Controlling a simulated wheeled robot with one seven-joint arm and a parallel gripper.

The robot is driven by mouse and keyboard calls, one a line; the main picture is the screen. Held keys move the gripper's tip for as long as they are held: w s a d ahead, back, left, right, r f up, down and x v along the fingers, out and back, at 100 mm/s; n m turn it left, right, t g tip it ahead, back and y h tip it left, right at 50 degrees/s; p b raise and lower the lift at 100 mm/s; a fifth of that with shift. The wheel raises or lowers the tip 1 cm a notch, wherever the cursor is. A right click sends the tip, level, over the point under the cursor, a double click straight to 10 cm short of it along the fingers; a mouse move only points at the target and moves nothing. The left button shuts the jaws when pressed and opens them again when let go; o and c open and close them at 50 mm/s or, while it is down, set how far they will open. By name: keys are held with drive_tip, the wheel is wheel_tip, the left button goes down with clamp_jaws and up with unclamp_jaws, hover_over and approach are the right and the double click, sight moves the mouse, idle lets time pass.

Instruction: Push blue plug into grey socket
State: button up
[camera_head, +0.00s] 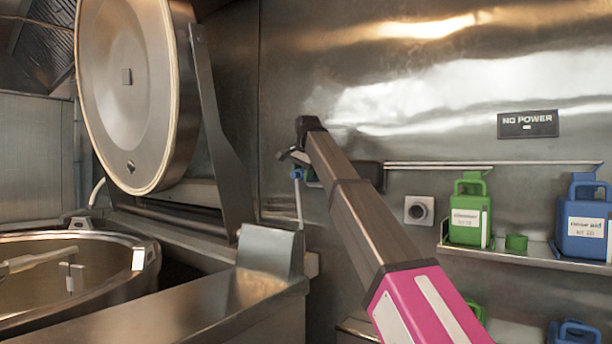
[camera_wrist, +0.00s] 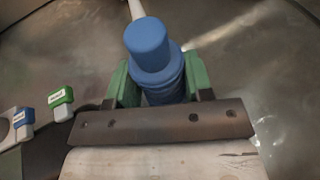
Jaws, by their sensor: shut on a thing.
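The blue plug (camera_wrist: 154,60) is held between the green fingers of my gripper (camera_wrist: 160,85) in the wrist view. The fingers are shut around its ribbed body, and a pale cable runs up from it. In the head view the plug (camera_head: 297,174) is a small blue spot at my gripper (camera_head: 300,166), with the white cable hanging below. My arm partly hides the gripper there. The grey socket (camera_head: 419,209) is a square plate with a dark round opening on the steel wall, right of the plug and apart from it.
A shelf (camera_head: 530,258) holds a green bottle (camera_head: 468,214), a green cup (camera_head: 516,243) and a blue bottle (camera_head: 582,222). A NO POWER sign (camera_head: 528,124) is above. The kettle (camera_head: 70,275) and its raised lid (camera_head: 128,90) are left.

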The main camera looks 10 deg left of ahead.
sight(294, 173)
drive_tip(key=shift+s+a, duration=0.3)
drive_tip(key=shift+s, duration=0.45)
drive_tip(key=shift+s+a, duration=0.25)
drive_tip(key=shift+s, duration=0.45)
drive_tip(key=shift+s+a, duration=0.3)
drive_tip(key=shift+s, duration=0.45)
drive_tip(key=shift+s, duration=0.1)
